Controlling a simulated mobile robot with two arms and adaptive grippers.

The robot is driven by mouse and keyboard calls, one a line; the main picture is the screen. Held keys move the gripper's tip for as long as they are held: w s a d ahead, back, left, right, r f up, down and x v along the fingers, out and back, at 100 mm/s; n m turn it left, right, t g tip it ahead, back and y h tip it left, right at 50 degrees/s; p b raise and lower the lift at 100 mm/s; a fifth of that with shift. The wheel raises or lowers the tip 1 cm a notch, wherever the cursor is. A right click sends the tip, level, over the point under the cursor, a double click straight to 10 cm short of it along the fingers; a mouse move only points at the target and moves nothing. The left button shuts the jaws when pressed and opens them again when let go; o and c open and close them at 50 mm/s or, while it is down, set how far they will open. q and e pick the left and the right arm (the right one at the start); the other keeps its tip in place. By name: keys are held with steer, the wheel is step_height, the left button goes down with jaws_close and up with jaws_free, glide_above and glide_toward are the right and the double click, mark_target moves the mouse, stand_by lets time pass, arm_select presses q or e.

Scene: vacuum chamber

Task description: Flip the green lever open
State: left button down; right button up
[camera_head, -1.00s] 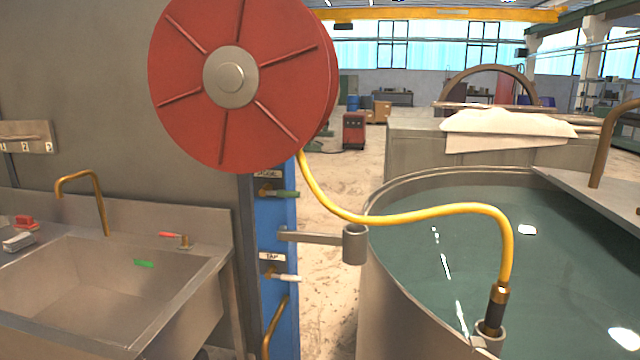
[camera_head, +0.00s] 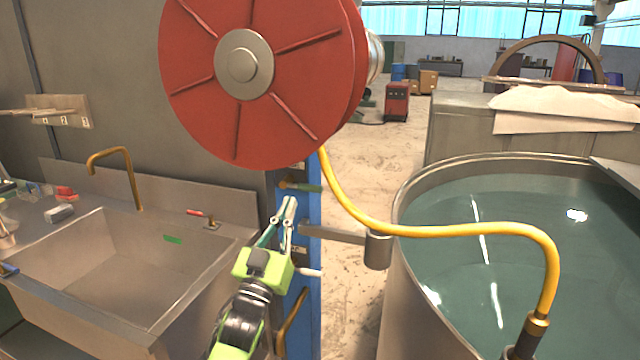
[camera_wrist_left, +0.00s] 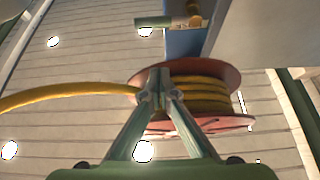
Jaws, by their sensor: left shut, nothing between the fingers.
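The dark green lever (camera_head: 309,187) sticks out to the right from a brass valve on the blue panel, just below the red reel. It lies about level. My left gripper (camera_head: 288,204) is shut and empty, pointing up, with its fingertips a little below the lever in the head view. In the left wrist view the lever (camera_wrist_left: 152,21) shows at the top, apart from the shut fingertips (camera_wrist_left: 158,78). I cannot tell the exact depth gap. My right gripper is not in view.
The red reel (camera_head: 240,120) hangs above the panel. A yellow hose (camera_head: 450,230) runs from it to the water tank (camera_head: 402,200). A metal holder arm (camera_head: 340,234) juts out right of my gripper. A white lever (camera_head: 308,272) sits lower. A sink (camera_head: 120,270) stands at left.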

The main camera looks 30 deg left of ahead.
arm_select(q)
steer(key=shift+s, duration=0.1)
step_height(320, 180, up, 5)
steer(key=p, duration=0.4)
glide_above(303, 188)
steer(key=s+d, duration=0.1)
steer(key=s, duration=0.2)
steer(key=shift+w+f+p, duration=0.25)
steer(key=shift+f, duration=0.4)
steer(key=shift+w+f+p, duration=0.2)
steer(key=shift+w+f, duration=0.1)
steer(key=shift+f, duration=0.35)
steer(key=shift+w+f+p, duration=0.25)
steer(key=shift+f, duration=0.4)
